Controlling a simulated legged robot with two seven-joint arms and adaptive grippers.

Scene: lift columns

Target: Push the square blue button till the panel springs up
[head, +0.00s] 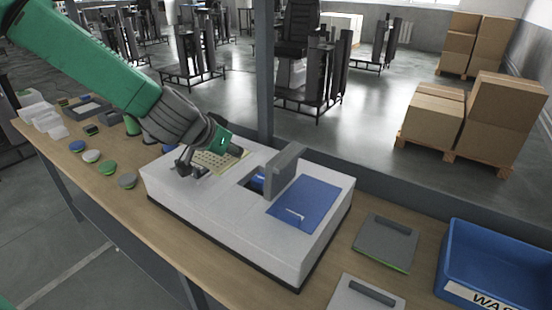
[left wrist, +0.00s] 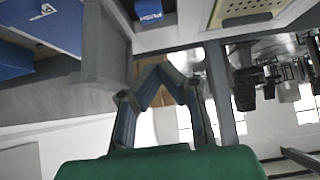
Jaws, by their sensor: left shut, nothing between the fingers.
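The white machine box (head: 200,205) stands on the wooden bench. The blue button (head: 258,182) sits in a recess in its top, partly hidden by the upright grey panel (head: 286,168). In the left wrist view the button (left wrist: 148,10) is at the top edge with white lettering, and the panel (left wrist: 106,50) is left of it. My left gripper (head: 190,170) is shut and empty over the left part of the box, left of the button and apart from it. Its fingertips meet in the left wrist view (left wrist: 160,70). My right gripper is not in view.
A blue pad (head: 308,205) lies right of the panel, and a yellowish perforated plate (head: 218,160) is behind my gripper. Grey handled plates (head: 388,240) and a blue bin (head: 495,255) stand at the right. Small round pieces (head: 108,168) lie at the left.

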